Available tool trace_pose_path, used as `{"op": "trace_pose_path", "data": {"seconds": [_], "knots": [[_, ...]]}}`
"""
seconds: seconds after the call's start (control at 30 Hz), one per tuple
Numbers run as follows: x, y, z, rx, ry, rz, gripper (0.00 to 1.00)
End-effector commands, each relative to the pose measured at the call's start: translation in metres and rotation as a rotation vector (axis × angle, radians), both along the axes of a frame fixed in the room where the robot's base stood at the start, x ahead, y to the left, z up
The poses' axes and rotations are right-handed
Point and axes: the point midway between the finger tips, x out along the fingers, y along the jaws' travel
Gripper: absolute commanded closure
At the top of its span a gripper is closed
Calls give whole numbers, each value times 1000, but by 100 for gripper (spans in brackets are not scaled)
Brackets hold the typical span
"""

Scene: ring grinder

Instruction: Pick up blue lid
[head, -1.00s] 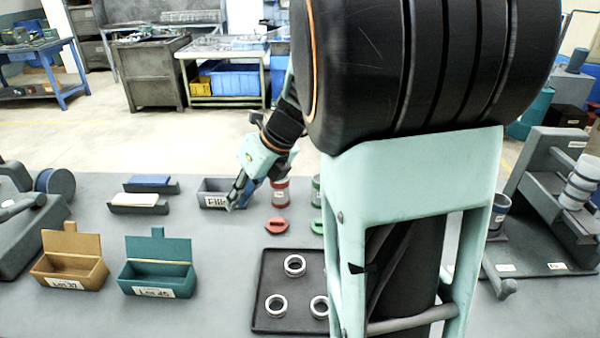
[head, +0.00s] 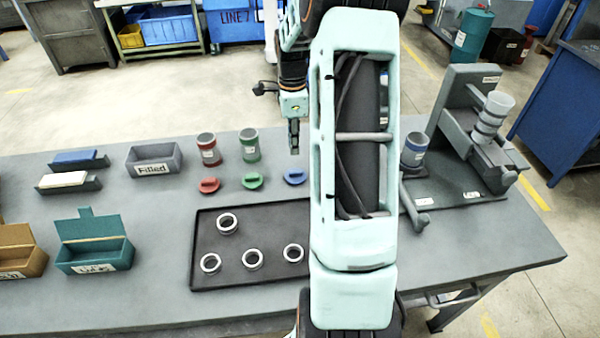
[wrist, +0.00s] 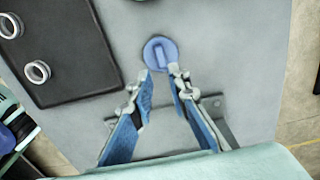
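The blue lid (head: 294,176), a flat disc with a raised bar handle, lies on the grey table to the right of the green lid. It also shows in the wrist view (wrist: 160,53), just beyond my fingertips. My gripper (head: 294,150) points down above and slightly behind the lid in the head view. In the wrist view my gripper (wrist: 160,75) has its two blue-padded fingers apart with nothing between the tips. The lid is not held; the exact height gap cannot be told.
The green lid (head: 252,181) and red lid (head: 209,185) lie to the left. Red (head: 209,149) and green (head: 249,145) cups stand behind them. A dark tray (head: 236,263) with several rings lies in front.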

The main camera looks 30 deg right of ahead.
Motion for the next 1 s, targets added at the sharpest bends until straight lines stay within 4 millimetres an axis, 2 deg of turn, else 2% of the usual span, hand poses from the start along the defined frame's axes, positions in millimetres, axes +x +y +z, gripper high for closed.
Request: {"op": "trace_pose_path", "data": {"seconds": [0.23,0.47,0.8,1.0], "knots": [[-1,0,-39,3,4,-1,84],[-1,0,-55,4,3,-2,84],[-2,-4,-96,4,3,-2,84],[-1,-5,-103,1,0,-2,84]]}}
